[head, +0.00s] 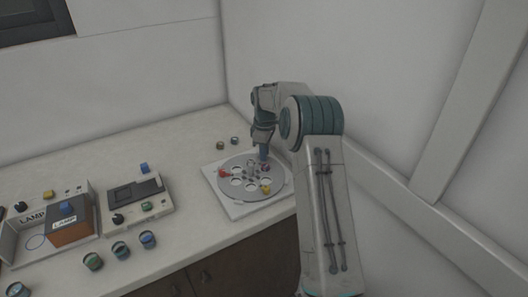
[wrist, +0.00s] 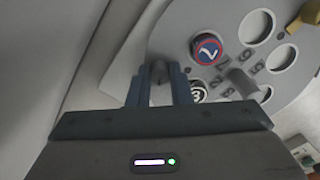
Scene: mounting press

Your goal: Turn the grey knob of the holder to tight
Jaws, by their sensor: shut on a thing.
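The holder is a round grey disc (head: 237,164) with several round holes, on a white square base; part of the disc shows in the wrist view (wrist: 221,20). My gripper (head: 264,156) reaches down at the disc's far right edge. In the wrist view, my gripper's (wrist: 160,84) two blue-grey fingers are shut on the grey knob (wrist: 158,70) at the disc's rim. The fingers hide most of the knob, and I cannot read its setting.
A grey post (wrist: 243,82) stands mid-disc. A control box (head: 140,205) is left; the wall is close right.

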